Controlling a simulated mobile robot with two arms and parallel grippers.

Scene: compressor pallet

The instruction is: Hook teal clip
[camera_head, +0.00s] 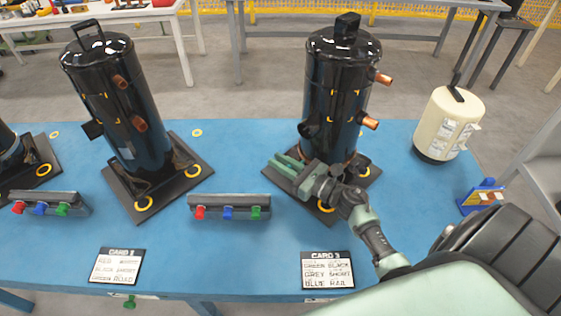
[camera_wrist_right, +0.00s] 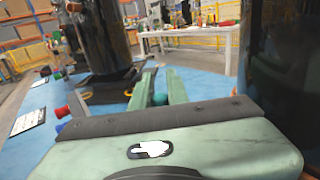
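My right gripper (camera_head: 285,166) reaches left, low in front of the right black compressor (camera_head: 338,90), above its dark base plate (camera_head: 365,178). In the right wrist view its two green fingers (camera_wrist_right: 161,88) stand a little apart with a small rounded teal piece (camera_wrist_right: 160,99) filling the gap. This looks like the teal clip, held between them; its shape is mostly hidden. In the head view the fingers hide it. Yellow rings mark the plate's corners, one of them (camera_head: 326,206) just below the gripper. My left gripper is not in view.
A dark rail (camera_head: 228,201) with red, blue and green clips lies left of the plate. Another compressor (camera_head: 120,95) stands further left. A cream canister (camera_head: 448,124) stands at right. Printed cards (camera_head: 327,270) lie at the front. The blue table (camera_head: 235,160) is clear between the compressors.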

